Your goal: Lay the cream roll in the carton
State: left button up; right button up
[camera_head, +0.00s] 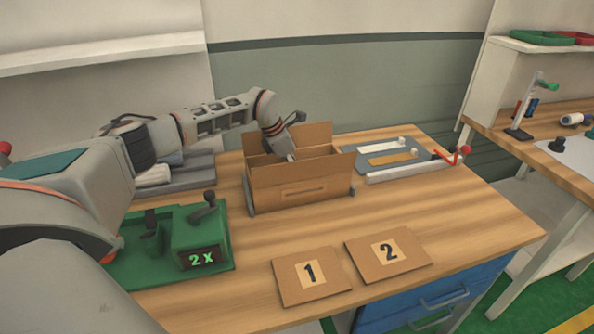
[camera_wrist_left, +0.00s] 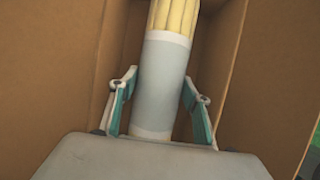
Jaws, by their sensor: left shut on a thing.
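The open brown carton (camera_head: 298,192) stands on the wooden table with its flaps up. My left gripper (camera_head: 287,153) reaches down into it from above, and its fingertips are hidden by the carton in the head view. In the left wrist view my left gripper (camera_wrist_left: 163,92) is shut on the cream roll (camera_wrist_left: 165,60), with one finger on each side of its grey sleeve. The roll's cream strands show at the top of that view, between the carton's walls (camera_wrist_left: 55,80). I cannot tell whether the roll touches the carton's floor. My right gripper is not in view.
A green device (camera_head: 190,240) marked 2x stands left of the carton. Boards numbered 1 (camera_head: 311,289) and 2 (camera_head: 371,264) lie in front. A grey tray (camera_head: 384,155) and a red-handled tool (camera_head: 452,157) are to the right. The table's right front is clear.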

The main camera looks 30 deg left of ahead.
pick_arm(q)
jog(key=shift+f+b, duration=0.3)
jog(key=shift+f, duration=0.5)
jog(key=o, duration=1.4)
jog(key=shift+r, duration=0.1)
jog(key=shift+o, duration=0.2)
jog(key=v, duration=1.2)
jog(key=shift+d, duration=0.1)
